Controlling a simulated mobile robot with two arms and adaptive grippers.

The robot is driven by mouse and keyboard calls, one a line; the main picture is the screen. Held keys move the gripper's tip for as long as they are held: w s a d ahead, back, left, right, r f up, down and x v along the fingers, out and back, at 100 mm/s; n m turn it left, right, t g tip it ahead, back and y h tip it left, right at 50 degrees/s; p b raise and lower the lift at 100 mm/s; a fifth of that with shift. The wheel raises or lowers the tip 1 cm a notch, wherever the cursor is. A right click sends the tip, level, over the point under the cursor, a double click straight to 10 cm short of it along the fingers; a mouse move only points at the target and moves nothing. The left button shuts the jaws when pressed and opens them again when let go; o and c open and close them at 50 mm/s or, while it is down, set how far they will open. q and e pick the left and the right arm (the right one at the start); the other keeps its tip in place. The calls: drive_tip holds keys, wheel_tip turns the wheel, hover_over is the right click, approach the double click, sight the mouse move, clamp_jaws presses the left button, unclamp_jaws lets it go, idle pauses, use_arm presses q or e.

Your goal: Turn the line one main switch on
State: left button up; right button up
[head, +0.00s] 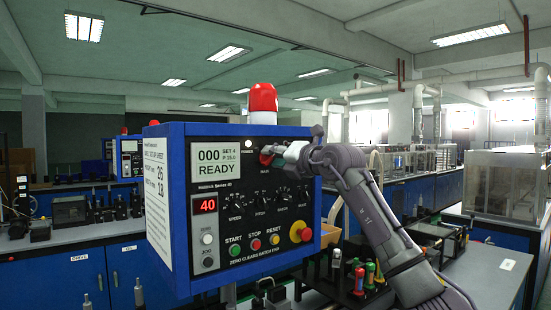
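The red main switch (266,158) is at the panel's upper right, partly hidden by my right gripper (279,153). That gripper's fingertips are at or very near the switch, coming from the right. I cannot tell whether they touch or grip it. The display (219,163) reads "000" and "READY", and a small power lamp (249,152) beside it looks white. My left gripper is not in view.
A red beacon (263,100) tops the box. Green, red and yellow buttons and a red emergency knob (300,231) line the panel's bottom. Small coloured-handled tools (369,275) stand on the bench at lower right. A clear enclosure (497,183) stands at far right.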

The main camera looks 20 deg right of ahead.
drive_tip(key=v, duration=1.2)
idle(0.3)
